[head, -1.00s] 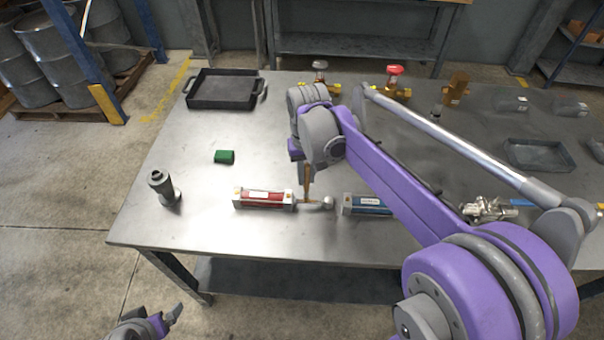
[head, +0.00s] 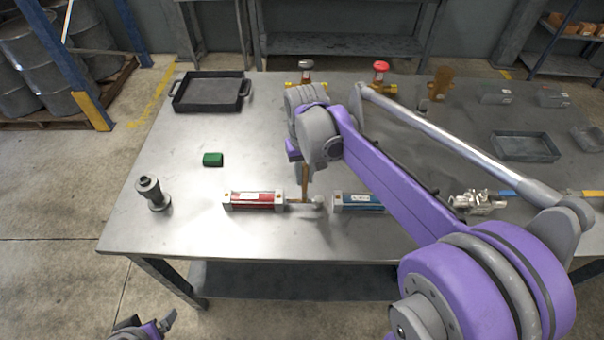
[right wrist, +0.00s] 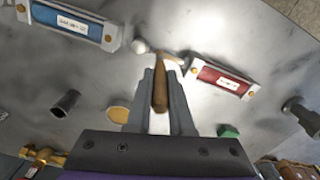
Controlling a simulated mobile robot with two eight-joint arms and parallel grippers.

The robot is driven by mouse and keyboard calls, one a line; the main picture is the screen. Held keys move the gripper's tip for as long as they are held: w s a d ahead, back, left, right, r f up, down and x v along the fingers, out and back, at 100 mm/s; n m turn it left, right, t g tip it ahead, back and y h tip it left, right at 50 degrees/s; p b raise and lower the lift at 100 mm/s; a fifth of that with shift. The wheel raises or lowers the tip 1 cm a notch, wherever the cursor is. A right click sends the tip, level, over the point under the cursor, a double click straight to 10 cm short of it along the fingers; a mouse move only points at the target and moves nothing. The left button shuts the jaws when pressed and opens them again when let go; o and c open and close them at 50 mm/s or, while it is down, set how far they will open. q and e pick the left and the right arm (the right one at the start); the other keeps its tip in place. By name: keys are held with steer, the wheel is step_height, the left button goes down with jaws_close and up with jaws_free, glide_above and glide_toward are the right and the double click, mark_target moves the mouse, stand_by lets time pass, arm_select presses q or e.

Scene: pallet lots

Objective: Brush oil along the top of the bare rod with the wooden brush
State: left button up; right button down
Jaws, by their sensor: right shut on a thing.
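The red cylinder (head: 253,201) lies on the metal table, and its bare rod (head: 292,202) points right to a rounded end (head: 318,202). My right gripper (right wrist: 160,85) is shut on the wooden brush (head: 305,183), its handle between the jaws in the right wrist view (right wrist: 160,95). The brush hangs down steeply with its lower end at the rod, nearer the rounded end; whether it touches is too small to tell. The red cylinder also shows in the right wrist view (right wrist: 222,78). My left gripper (head: 150,325) is low at the left, off the table, partly cut off.
A blue cylinder (head: 358,202) lies just right of the rod end. A grey upright fitting (head: 152,193) and a green block (head: 213,159) stand to the left. A black tray (head: 211,92) is at the back left. Valves are behind; the table's front strip is clear.

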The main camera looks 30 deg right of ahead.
steer(key=shift+w+a, duration=0.5)
steer(key=shift+a, duration=0.25)
steer(key=shift+a, duration=0.15)
steer(key=shift+w+a, duration=0.45)
steer(key=shift+a, duration=0.15)
steer(key=shift+s+d, duration=0.1)
steer(key=shift+s+d, duration=0.4)
steer(key=shift+d, duration=0.3)
